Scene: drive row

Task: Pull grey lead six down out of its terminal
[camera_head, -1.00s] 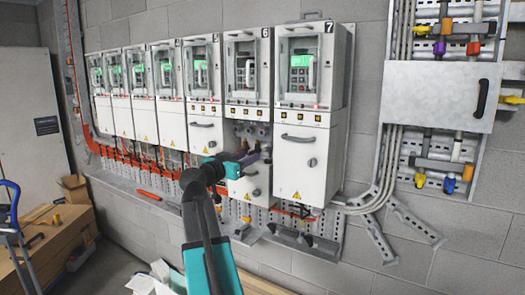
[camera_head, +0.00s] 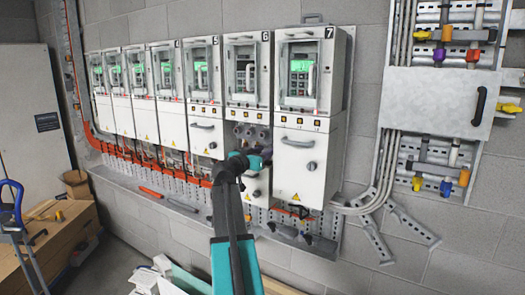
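Drive six (camera_head: 247,75), marked 6, is the second cabinet from the right in the big row. Its screen is dark. Below it a bay with round dark terminals (camera_head: 252,134) is exposed, above a white lower panel (camera_head: 262,188). My arm reaches up from the bottom, and my gripper (camera_head: 265,156) is at this bay, just below the terminals. The arm's wrist and the gripper's body cover much of the bay. The fingers are too small and dark to tell open from shut. Grey lead six cannot be picked out, nor whether the gripper touches it.
Drive seven (camera_head: 310,75) stands close on the right, its white lower cover (camera_head: 306,160) shut and its handle sticking out. Orange leads (camera_head: 170,172) run under the drives to the left. A metal ledge (camera_head: 150,195) lies below. A blue-framed stand (camera_head: 15,215) is at the left.

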